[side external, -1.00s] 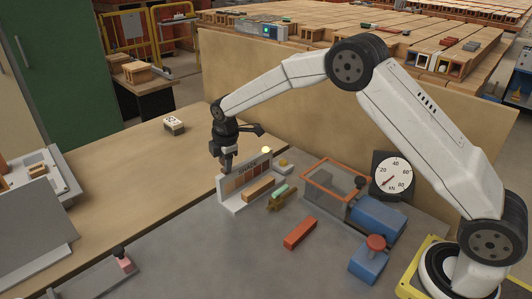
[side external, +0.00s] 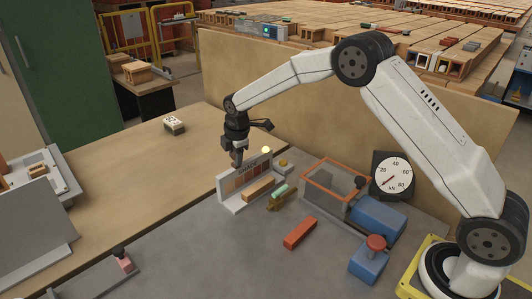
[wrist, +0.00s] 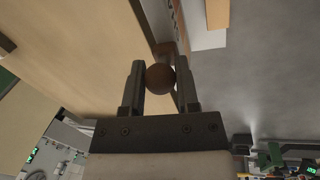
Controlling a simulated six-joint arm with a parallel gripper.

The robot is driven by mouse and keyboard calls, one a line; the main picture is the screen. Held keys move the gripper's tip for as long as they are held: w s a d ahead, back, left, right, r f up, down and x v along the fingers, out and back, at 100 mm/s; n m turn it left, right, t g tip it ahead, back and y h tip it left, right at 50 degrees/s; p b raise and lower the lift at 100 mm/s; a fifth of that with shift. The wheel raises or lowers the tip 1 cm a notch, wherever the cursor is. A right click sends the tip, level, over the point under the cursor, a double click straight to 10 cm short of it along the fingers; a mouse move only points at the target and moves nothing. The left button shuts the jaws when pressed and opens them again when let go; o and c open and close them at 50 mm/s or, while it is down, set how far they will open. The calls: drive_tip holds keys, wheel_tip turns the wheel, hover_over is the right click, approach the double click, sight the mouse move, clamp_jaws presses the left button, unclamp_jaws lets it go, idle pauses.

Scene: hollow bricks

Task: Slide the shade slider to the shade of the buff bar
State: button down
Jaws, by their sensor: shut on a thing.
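The upright shade board (side external: 223,187) stands on the grey bench in the side external view, with a row of coloured swatches under the word SHADE. The buff bar (side external: 258,188) lies along its front; its end also shows in the wrist view (wrist: 217,14). My gripper (side external: 238,161) is at the board's top edge, left of its middle. In the wrist view my gripper (wrist: 160,82) is shut on the round brown knob of the shade slider (wrist: 160,79). The slider's pointer and the swatch behind it are hidden or too small to tell.
A green piece on a small stand (side external: 279,192) and a red bar (side external: 299,233) lie right of the board. Further right are an orange-framed box (side external: 335,177), a blue machine (side external: 377,216) and a dial gauge (side external: 393,174). The wooden tabletop at left is mostly clear.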

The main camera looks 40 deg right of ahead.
drive_tip(key=shift+c, duration=1.7)
unclamp_jaws()
drive_tip(key=shift+r, duration=0.1)
wheel_tip(320, 180, up, 8)
drive_tip(key=s, duration=0.1)
drive_tip(key=shift+s+a+f, duration=0.2)
drive_tip(key=shift+f, duration=0.05)
drive_tip(key=s+f+m, duration=0.2)
drive_tip(key=s+m, duration=0.6)
drive_tip(key=s, duration=0.6)
drive_tip(key=s+d+f+m, duration=0.1)
drive_tip(key=s+m, duration=0.6)
drive_tip(key=s, duration=0.8)
drive_tip(key=shift+s+f+m, duration=0.2)
drive_tip(key=shift+f+m, duration=0.2)
drive_tip(key=shift+f, duration=0.45)
